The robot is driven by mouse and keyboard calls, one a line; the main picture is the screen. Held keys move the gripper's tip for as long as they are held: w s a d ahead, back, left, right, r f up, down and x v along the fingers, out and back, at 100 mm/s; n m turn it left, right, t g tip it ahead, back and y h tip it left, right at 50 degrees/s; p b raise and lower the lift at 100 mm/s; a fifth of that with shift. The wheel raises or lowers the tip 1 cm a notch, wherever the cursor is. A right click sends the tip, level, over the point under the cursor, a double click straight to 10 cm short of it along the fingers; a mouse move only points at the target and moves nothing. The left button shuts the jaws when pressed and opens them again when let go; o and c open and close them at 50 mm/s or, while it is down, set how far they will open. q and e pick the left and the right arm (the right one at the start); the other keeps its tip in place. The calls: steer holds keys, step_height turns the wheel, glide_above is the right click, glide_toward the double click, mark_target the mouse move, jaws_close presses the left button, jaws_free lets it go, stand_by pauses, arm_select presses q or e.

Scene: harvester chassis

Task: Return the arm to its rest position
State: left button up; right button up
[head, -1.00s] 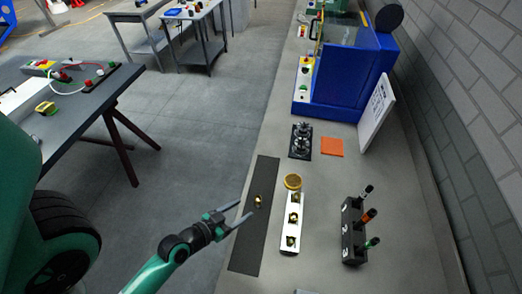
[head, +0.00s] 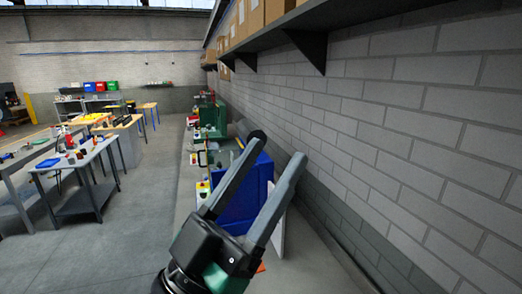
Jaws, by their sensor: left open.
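My left gripper (head: 256,184) is large in the lower middle of the head view. Its two grey fingers point up and to the right, spread wide apart with nothing between them. It is raised in front of the camera and hides part of the blue machine (head: 246,198) on the bench behind it. My right gripper is not in this view.
A long bench (head: 184,178) runs along the grey block wall (head: 400,130) on the right. A shelf (head: 340,22) with cardboard boxes (head: 253,17) hangs above. Tables with tools, one a grey table (head: 75,160), stand at left. The floor (head: 120,240) between is clear.

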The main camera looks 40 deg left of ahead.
arm_select(q)
steer(key=shift+t+h, duration=0.5)
steer(key=s+r, duration=0.1)
steer(key=d+r, duration=0.1)
steer(key=r, duration=0.1)
steer(key=s+r, duration=0.1)
steer(key=shift+s+d+r, duration=0.3)
steer(key=shift+s, duration=0.05)
step_height(320, 180, up, 21)
steer(key=p, duration=2)
steer(key=shift+f+p, duration=0.2)
steer(key=shift+p, duration=0.2)
